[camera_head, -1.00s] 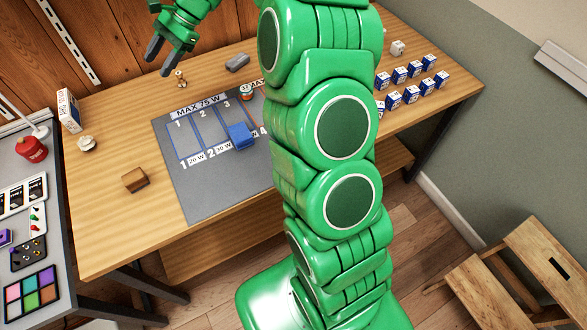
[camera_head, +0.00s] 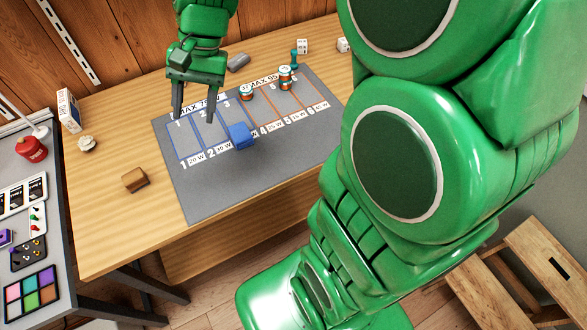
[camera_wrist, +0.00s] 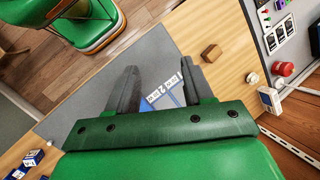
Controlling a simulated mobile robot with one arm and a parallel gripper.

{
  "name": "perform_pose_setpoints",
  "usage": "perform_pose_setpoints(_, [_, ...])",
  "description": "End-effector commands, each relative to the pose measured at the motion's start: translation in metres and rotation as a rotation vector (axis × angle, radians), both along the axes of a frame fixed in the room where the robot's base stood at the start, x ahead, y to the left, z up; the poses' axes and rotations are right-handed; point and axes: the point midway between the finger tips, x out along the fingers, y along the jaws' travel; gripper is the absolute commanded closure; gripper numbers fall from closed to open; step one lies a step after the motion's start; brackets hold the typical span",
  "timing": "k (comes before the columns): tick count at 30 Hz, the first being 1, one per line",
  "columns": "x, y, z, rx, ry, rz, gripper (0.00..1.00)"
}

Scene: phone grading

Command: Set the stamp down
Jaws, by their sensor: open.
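My gripper (camera_head: 194,113) is open above the left part of the grey mat (camera_head: 205,199), over its blue-outlined slots. In the wrist view my gripper (camera_wrist: 158,72) has nothing between its spread fingers; the mat and its printed labels show between them. A small teal upright piece (camera_head: 295,58), which could be the stamp, stands at the mat's back edge, apart from my gripper. I cannot tell for sure that it is the stamp. My gripper now covers the spot where a small brass-coloured piece stood.
A blue block (camera_head: 241,135) lies on the mat near the middle. Two small cans (camera_head: 246,92) (camera_head: 285,77) stand toward the mat's back. A brown wooden block (camera_head: 135,180) sits left of the mat. A grey block (camera_head: 238,62) lies behind. The mat's front is clear.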

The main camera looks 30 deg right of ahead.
Motion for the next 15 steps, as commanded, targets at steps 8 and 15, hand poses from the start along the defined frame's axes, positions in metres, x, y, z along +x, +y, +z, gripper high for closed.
perform_pose_setpoints(8, [-0.068, -0.026, -0.001, -0.108, -0.055, 0.145, 0.49])
perform_pose_setpoints(15, [-0.124, -0.052, -0.007, -0.197, -0.085, 0.264, 0.49])
